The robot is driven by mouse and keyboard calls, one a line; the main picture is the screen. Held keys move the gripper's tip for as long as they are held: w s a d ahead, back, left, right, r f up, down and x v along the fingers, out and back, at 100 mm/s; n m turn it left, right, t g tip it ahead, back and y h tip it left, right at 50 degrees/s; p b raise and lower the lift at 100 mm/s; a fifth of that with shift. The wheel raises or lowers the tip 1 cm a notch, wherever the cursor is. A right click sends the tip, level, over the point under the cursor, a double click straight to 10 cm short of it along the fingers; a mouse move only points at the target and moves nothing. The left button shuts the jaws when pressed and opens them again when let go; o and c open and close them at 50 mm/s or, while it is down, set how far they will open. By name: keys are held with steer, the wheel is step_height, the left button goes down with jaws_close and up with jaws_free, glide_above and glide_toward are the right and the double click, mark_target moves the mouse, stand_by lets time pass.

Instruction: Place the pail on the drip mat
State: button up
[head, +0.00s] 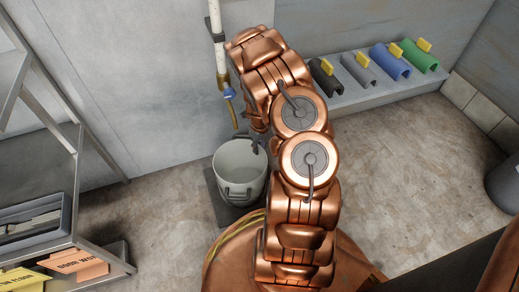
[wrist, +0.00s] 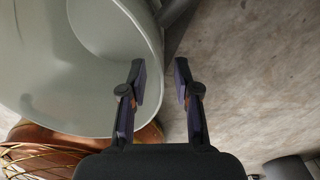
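The pail (head: 240,170) is pale grey, upright and open at the top, with a dark handle at its front. It stands over a dark flat mat (head: 215,203) on the floor by the wall; the pail hides most of it, and I cannot tell whether the two touch. In the wrist view the pail (wrist: 70,85) fills the left side, close to the camera. My gripper (wrist: 161,82) is open, with its fingertips on either side of the pail's right rim and a gap between them. In the head view my arm partly covers the gripper (head: 259,146).
A white pipe with a blue-handled tap (head: 229,93) comes down the wall above the pail. A metal shelf (head: 75,200) with trays and signs stands left. A ledge (head: 370,92) with several coloured curved pieces runs along the back right.

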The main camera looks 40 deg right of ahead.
step_height(320, 180, up, 9)
steer(key=p, duration=0.2)
steer(key=shift+d+f, duration=0.1)
stand_by(0.5)
